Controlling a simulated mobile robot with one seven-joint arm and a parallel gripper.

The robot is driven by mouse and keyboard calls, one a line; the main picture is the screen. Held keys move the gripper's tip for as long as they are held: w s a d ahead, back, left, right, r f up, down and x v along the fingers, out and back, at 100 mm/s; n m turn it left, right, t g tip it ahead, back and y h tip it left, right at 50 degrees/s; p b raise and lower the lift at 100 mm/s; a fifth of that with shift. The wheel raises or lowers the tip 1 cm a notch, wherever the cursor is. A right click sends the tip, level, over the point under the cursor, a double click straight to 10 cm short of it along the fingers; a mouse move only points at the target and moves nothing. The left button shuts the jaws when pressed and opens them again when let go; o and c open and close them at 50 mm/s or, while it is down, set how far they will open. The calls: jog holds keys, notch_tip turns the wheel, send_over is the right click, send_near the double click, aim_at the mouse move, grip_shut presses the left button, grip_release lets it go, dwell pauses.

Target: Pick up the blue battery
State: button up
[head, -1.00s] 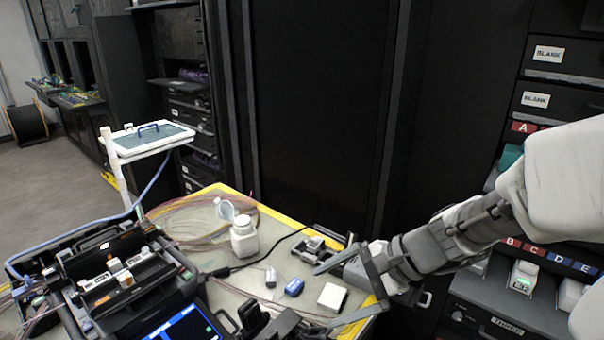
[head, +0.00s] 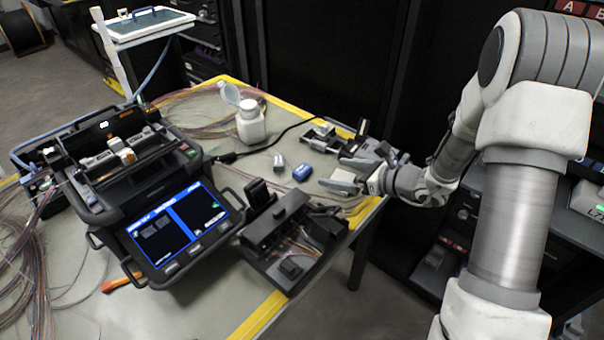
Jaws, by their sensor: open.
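The blue battery (head: 303,172) is a small blue block lying on the worktable, right of the white bottle. My gripper (head: 350,160) is to the right of the battery, over the table's right part. Its fingers are apart and its tips point towards the battery's side. The gripper is open and does not touch the battery. The lower finger partly hides a pale block beside the battery.
A fusion splicer (head: 150,190) and a black tool tray (head: 293,240) stand in front and left.

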aim_at(305, 170)
jog(key=x, duration=0.6)
jog(key=shift+f+b, duration=0.1)
jog(key=shift+b, duration=0.25)
jog(key=x, duration=0.2)
jog(key=b+x, duration=0.1)
jog(key=x, duration=0.2)
jog(key=shift+s+f, duration=0.15)
jog(key=shift+f, duration=0.25)
jog(key=shift+d+r, duration=0.1)
jog(key=c, duration=1.4)
jog(key=shift+c, duration=0.5)
jog(key=shift+r, duration=0.15)
